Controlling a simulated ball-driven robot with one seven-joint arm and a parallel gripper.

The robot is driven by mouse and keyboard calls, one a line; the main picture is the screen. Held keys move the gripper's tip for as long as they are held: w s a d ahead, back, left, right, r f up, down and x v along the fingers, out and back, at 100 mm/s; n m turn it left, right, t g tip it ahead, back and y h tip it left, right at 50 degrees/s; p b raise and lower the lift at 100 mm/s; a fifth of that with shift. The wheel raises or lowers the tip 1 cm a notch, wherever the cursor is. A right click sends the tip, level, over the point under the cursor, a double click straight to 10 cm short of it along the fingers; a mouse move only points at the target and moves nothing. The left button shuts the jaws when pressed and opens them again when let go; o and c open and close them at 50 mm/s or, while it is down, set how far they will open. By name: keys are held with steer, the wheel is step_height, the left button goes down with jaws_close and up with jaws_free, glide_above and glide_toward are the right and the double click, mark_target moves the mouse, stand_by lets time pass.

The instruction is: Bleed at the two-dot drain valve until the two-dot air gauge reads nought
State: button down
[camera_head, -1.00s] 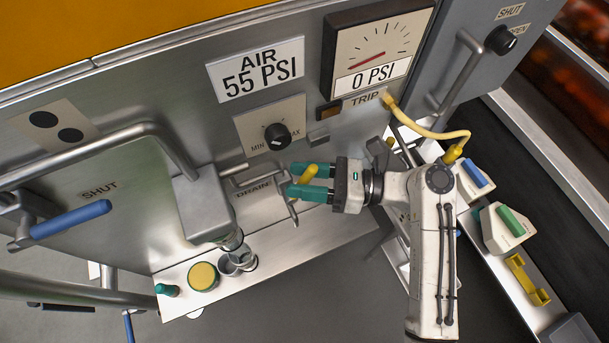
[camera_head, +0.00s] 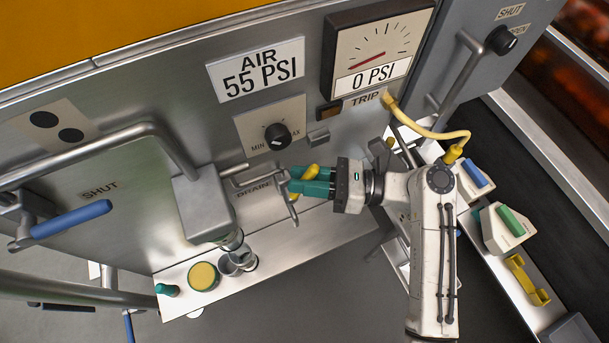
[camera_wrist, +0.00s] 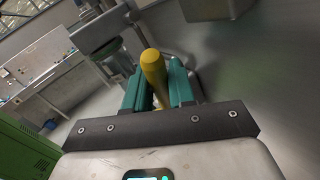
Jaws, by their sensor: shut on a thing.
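My gripper (camera_head: 300,183), with green fingers, is shut on the yellow drain valve handle (camera_head: 312,171). In the wrist view, the handle (camera_wrist: 153,68) stands between the two fingers. A plate with two black dots (camera_head: 57,127) marks the panel at left. The air gauge (camera_head: 378,50) has its red needle at the low end and a 0 PSI plate. A separate AIR plate (camera_head: 256,70) reads 55 PSI.
A MIN–MAX knob (camera_head: 277,136) sits above the valve. A blue handle (camera_head: 70,219) is marked SHUT at left. A yellow hose (camera_head: 430,132) runs right of the gauge. A steel shelf (camera_head: 300,240) lies below, holding cups and a round yellow-topped jar (camera_head: 203,277).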

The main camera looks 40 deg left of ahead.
mark_target(312, 170)
steer(key=shift+w+d+f+m+g+y, duration=0.25)
steer(key=shift+w+f+m+g+y, duration=0.3)
steer(key=shift+m+y, duration=0.4)
steer(key=c, duration=1)
jaws_free()
steer(key=shift+c, duration=0.2)
steer(key=shift+r, duration=0.1)
steer(key=shift+w+r, duration=0.1)
steer(key=shift+r, duration=0.45)
steer(key=r, duration=0.1)
steer(key=r+p, duration=0.1)
steer(key=shift+s+d+r, duration=0.15)
steer(key=shift+s+r, duration=0.05)
steer(key=shift+r, duration=0.1)
steer(key=s+d+r+p, duration=0.3)
steer(key=s+d+r, duration=0.3)
steer(key=s+r, duration=0.3)
steer(key=s, duration=0.2)
steer(key=shift+s+d, duration=0.4)
